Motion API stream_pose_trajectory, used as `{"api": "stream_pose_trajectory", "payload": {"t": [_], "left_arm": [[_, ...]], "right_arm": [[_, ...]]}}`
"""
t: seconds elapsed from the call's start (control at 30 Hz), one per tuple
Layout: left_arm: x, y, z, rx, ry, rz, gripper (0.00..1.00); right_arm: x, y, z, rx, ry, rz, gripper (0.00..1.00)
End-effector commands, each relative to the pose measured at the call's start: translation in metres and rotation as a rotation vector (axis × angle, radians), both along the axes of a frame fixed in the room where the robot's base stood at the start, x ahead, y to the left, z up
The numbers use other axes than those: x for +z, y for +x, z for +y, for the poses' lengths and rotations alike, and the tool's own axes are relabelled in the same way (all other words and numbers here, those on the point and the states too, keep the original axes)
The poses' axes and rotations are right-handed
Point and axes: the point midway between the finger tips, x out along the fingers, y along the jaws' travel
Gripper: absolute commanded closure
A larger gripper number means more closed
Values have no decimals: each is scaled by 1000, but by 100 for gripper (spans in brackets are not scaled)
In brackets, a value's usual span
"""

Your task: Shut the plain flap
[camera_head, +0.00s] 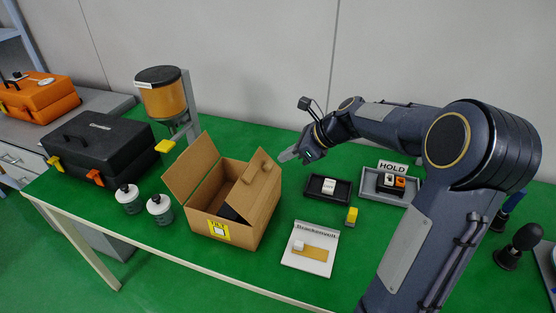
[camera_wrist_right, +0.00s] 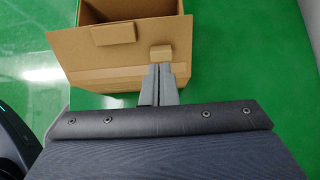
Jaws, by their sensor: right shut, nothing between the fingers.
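An open cardboard box (camera_head: 228,218) stands on the green table with a yellow label on its front. Its left flap (camera_head: 191,166) looks plain and stands up, leaning outward. Its right flap (camera_head: 252,190) is raised, leans over the opening and carries a small cardboard tab. A dark item shows partly inside; the rest is hidden. My right gripper (camera_head: 288,155) is shut and empty, above and to the right of the right flap. In the right wrist view, the shut fingers (camera_wrist_right: 157,70) point at the box (camera_wrist_right: 190,30), close to a small tab; contact cannot be told. My left gripper is not in view.
Two white bottles (camera_head: 160,209), a black case (camera_head: 95,147) and an orange-filled hopper (camera_head: 162,95) stand left of the box. Right of it are a dark tray (camera_head: 327,198), a yellow block (camera_head: 351,216), a sign board (camera_head: 311,262) and a HOLD tray (camera_head: 368,190).

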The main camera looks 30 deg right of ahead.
Motion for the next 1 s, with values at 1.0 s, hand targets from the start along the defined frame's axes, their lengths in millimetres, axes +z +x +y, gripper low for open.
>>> {"api": "stream_pose_trajectory", "payload": {"t": [1.0], "left_arm": [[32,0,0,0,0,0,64]], "right_arm": [[-17,26,23,4,-47,55,100]]}}
